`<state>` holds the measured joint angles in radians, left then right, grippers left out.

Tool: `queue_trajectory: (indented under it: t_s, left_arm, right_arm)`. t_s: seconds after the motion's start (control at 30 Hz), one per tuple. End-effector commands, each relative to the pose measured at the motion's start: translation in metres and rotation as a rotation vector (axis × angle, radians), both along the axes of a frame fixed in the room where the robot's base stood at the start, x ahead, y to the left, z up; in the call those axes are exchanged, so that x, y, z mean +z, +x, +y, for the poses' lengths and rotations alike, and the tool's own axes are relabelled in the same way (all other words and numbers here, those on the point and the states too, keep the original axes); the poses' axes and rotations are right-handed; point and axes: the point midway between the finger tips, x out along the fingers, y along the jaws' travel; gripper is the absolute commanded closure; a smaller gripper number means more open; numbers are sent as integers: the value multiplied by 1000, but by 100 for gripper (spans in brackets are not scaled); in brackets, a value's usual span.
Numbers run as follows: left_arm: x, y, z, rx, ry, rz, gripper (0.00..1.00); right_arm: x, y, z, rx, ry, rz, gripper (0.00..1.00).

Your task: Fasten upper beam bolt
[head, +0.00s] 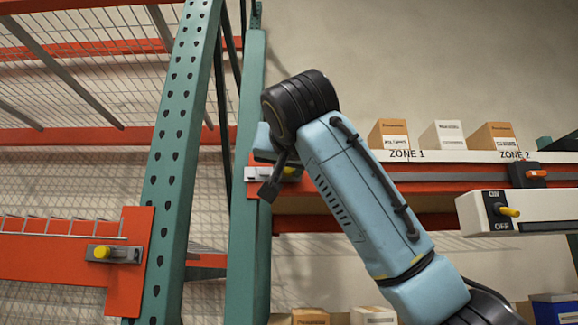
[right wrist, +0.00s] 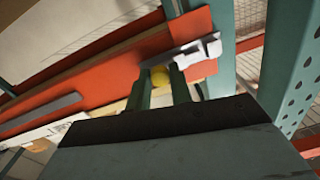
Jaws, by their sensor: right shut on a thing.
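The orange upper beam (head: 436,177) meets a green upright (head: 250,220). A grey latch plate (head: 258,174) with a yellow bolt (head: 289,171) sits at the beam's end. My right gripper (head: 276,182) reaches this bolt, and my arm hides part of it. In the right wrist view my right gripper (right wrist: 161,88) has its two fingers on either side of the yellow bolt (right wrist: 160,76), shut on it. The grey plate (right wrist: 193,50) lies flat on the beam (right wrist: 110,75) behind the fingers. My left gripper is not in view.
A second orange beam (head: 55,258) at left has its own yellow bolt (head: 101,252) beside a perforated green upright (head: 178,140). Boxes (head: 388,134) stand on the shelf above the zone labels. A white switch box (head: 487,213) marked ON and OFF is at right.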

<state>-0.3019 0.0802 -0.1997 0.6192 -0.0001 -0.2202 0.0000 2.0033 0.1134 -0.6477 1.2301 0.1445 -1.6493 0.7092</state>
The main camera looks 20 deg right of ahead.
Motion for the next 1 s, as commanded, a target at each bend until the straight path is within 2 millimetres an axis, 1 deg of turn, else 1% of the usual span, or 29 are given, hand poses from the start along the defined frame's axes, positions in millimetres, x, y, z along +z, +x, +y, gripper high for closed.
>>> queue_trajectory:
  t_s: [0.2,0.27,0.4,0.5,0.73,0.77,0.9,0.93,1.0]
  left_arm:
    - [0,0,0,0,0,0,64]
    - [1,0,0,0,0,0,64]
    - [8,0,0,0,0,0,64]
    - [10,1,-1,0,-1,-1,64]
    - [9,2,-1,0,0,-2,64]
    - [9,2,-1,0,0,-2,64]
    - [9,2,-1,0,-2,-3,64]
    - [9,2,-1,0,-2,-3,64]
    - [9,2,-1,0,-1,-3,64]
  right_arm:
    - [0,0,1,1,0,-1,100]
    - [1,1,3,2,0,0,100]
    - [2,5,20,5,-1,0,100]
    - [2,7,29,3,0,0,100]
    - [1,7,30,3,-1,-3,100]
    - [1,7,30,4,-2,-3,77]
    - [1,7,29,2,-2,-3,59]
    - [1,7,29,3,-2,-2,57]
    - [1,8,29,2,-1,-2,57]
